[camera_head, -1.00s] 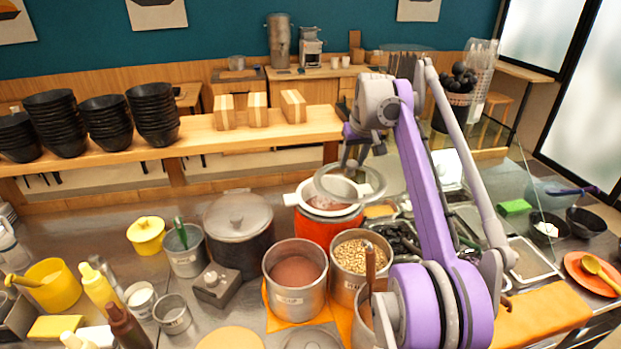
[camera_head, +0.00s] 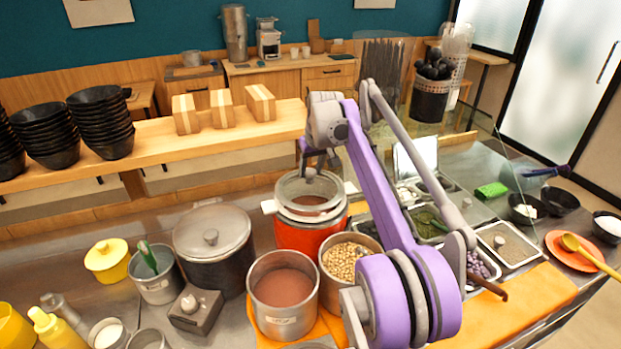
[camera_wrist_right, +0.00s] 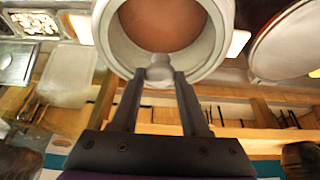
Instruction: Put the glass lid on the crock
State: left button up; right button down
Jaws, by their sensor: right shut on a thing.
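The crock (camera_head: 300,236) is red-orange with a pale rim and side handles, and stands upright on the counter behind the pots. The glass lid (camera_head: 281,190) is a clear disc with a grey rim, right over the crock's mouth and roughly level. My right gripper (camera_head: 311,174) is shut on the lid's knob from above. In the right wrist view the fingers (camera_wrist_right: 159,76) pinch the round knob (camera_wrist_right: 159,68), and brown contents show through the glass. I cannot tell whether the lid touches the crock's rim or hovers just above it. My left gripper is not in view.
A steel pot of brown sauce (camera_head: 284,318) and a pot of beans (camera_head: 346,262) stand in front of the crock. A dark lidded pot (camera_head: 213,243) is to its left. Topping trays (camera_head: 509,243) lie right, behind my arm. A wooden shelf (camera_head: 150,136) runs behind.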

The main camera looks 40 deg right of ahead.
jog(key=shift+f, duration=1.2)
jog(key=shift+s+r, duration=0.1)
jog(key=shift+s, duration=0.05)
jog(key=shift+f, duration=0.2)
jog(key=shift+c, duration=2)
grip_release()
jog(key=shift+r, duration=0.15)
jog(key=p+v, duration=0.1)
jog(key=v, duration=1.1)
